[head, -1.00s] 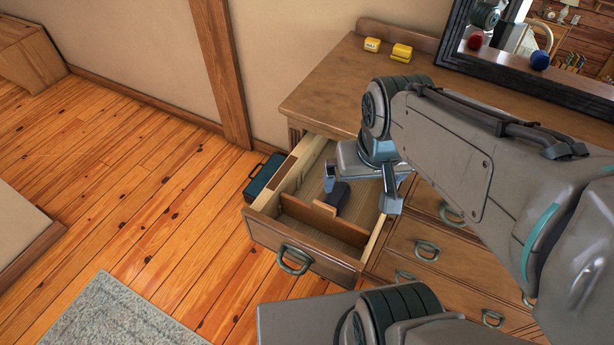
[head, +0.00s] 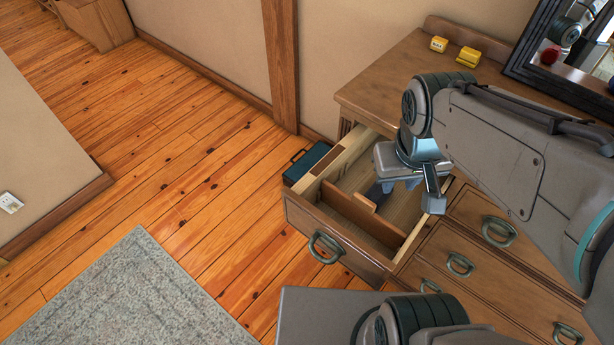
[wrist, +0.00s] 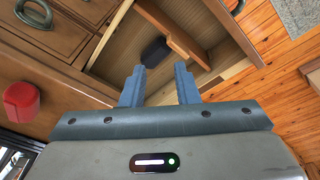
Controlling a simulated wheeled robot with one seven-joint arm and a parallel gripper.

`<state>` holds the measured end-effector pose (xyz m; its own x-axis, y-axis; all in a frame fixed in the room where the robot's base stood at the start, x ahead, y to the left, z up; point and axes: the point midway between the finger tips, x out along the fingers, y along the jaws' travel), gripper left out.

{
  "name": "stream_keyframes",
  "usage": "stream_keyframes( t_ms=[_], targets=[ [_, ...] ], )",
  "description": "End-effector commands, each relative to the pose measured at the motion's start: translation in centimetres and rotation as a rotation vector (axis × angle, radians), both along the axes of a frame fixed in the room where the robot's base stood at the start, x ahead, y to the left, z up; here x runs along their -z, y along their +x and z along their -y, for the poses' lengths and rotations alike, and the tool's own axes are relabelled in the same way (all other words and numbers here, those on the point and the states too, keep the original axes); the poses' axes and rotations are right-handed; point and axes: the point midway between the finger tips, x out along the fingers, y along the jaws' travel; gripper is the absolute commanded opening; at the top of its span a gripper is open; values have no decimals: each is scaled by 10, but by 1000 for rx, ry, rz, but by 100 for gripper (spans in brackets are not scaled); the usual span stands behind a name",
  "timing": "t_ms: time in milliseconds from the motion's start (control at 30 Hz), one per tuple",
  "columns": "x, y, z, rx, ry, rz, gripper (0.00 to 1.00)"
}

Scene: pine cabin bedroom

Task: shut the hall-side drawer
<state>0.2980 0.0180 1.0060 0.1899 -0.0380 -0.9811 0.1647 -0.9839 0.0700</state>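The open drawer (head: 333,233) sticks out from the left end of the wooden dresser (head: 385,90). It has a dark ring handle on its front, a wooden divider (head: 350,212) and a dark object inside. In the wrist view the drawer (wrist: 232,70) fills the upper middle, with the dark object (wrist: 156,48) beside the divider. My gripper (head: 408,196) hangs over the drawer's inner right part, pointing down. In the wrist view its two fingers (wrist: 160,72) are apart with nothing between them. I cannot tell whether it touches the drawer.
Closed drawers with ring handles (head: 460,265) lie right of the open one. A teal case (head: 307,163) stands on the floor behind the drawer's left side. Two yellow items (head: 468,57) and a mirror (head: 560,75) are on top. Floor and a rug (head: 140,290) are clear at left.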

Motion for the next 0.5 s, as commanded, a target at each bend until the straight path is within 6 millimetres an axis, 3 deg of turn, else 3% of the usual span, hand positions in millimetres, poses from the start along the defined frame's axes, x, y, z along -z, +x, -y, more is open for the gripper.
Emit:
stream_keyframes(
  t_ms=[33, 100, 500],
  targets=[
    [11, 2, -12, -101, -39, -34, 14],
    [22, 3, -29, -262, -108, -82, 0],
    [76, -3, -139, -1195, -554, -285, 0]
  ],
)
